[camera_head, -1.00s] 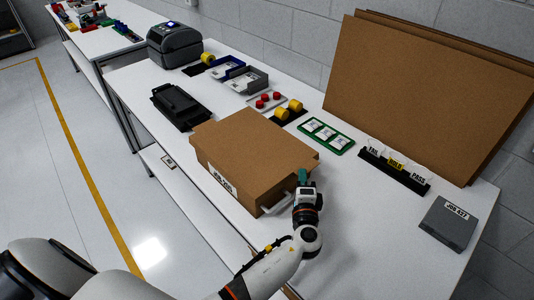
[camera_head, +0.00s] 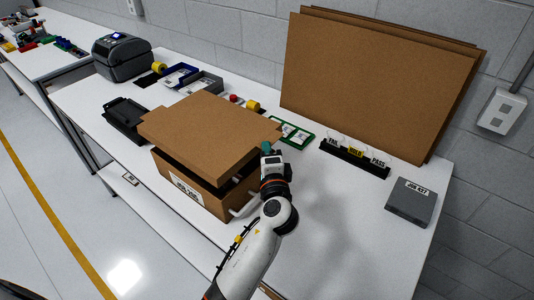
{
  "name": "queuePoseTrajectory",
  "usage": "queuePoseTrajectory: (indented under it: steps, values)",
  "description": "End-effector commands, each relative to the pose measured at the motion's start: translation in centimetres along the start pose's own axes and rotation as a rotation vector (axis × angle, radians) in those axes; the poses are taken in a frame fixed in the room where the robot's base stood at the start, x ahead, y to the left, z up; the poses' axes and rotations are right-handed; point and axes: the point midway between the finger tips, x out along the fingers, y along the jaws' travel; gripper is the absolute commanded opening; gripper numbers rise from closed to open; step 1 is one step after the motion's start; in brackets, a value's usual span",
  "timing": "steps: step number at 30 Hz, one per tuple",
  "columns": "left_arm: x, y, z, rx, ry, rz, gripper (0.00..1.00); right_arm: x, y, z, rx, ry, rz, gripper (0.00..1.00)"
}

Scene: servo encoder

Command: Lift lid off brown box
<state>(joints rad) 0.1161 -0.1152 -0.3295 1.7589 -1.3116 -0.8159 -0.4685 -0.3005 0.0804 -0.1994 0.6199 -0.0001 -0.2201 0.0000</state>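The brown cardboard box (camera_head: 213,197) stands on the white table with a label on its front and a pale handle at its right. Its brown lid (camera_head: 205,128) is raised above the body, with a dark gap along the front and right side, and sits slightly off to the left. The far fingertip is hidden. The box's inside is mostly hidden by the lid. My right gripper is not in view.
A black tray (camera_head: 127,119) lies left of the box and a green-framed card holder (camera_head: 294,134) behind it. A black sign rack (camera_head: 354,158) and grey case (camera_head: 410,203) stand to the right. Brown boards (camera_head: 375,82) lean on the wall. The table's front right is clear.

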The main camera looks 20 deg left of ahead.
Motion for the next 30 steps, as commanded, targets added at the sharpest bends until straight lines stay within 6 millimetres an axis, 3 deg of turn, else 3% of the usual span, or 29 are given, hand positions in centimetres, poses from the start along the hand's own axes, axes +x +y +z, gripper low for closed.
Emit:
queuePoseTrajectory:
  steps: [7,30]
  values:
    - [0.0,1.1,0.0,0.000,0.000,0.002,0.00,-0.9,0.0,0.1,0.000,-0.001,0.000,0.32]
    - [0.0,8.9,0.0,-0.001,0.000,0.002,0.00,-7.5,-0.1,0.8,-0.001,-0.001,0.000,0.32]
